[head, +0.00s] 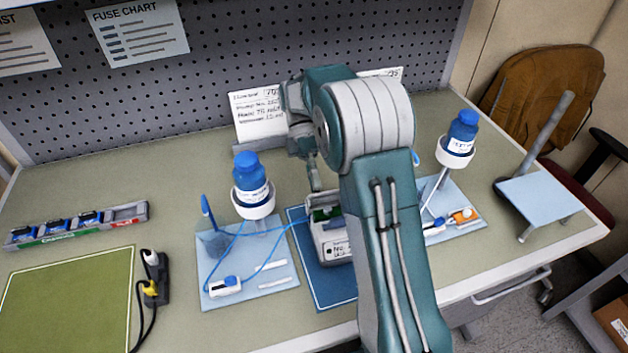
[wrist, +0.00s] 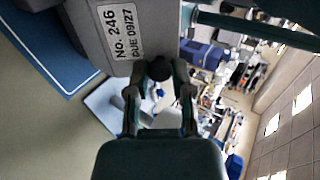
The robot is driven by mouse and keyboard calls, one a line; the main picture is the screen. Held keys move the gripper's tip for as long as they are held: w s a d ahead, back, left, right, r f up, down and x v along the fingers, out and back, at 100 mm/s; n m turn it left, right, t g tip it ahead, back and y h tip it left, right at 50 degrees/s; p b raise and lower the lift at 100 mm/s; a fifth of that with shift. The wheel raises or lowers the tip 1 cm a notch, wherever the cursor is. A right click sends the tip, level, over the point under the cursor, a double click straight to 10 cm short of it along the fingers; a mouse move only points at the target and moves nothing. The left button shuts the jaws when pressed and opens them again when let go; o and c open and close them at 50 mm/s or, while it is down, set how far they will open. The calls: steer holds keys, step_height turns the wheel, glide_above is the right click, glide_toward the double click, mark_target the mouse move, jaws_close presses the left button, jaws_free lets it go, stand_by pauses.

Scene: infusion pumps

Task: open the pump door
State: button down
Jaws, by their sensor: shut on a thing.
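The pump (head: 333,236) stands on a blue mat (head: 331,286) at the middle of the bench, partly hidden by my arm. A dark green area (head: 322,214) shows at its top. In the wrist view its grey body (wrist: 93,35) carries a label with No. 246. My gripper (wrist: 160,70) is shut on a dark round knob (wrist: 159,76) at the pump's edge. In the head view my gripper (head: 314,178) comes down at the back of the pump. I cannot tell how far the pump door stands open.
Blue-capped bottles (head: 252,178) (head: 461,137) stand in white holders on light blue mats on both sides. Blue tubing (head: 272,248) runs toward the pump from the left. A rack (head: 76,226), a black power strip (head: 155,281) and a green mat (head: 70,300) lie farther left.

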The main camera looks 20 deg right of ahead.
steer(key=c, duration=0.8)
jaws_free()
steer(key=shift+f, duration=0.1)
steer(key=shift+o, duration=0.2)
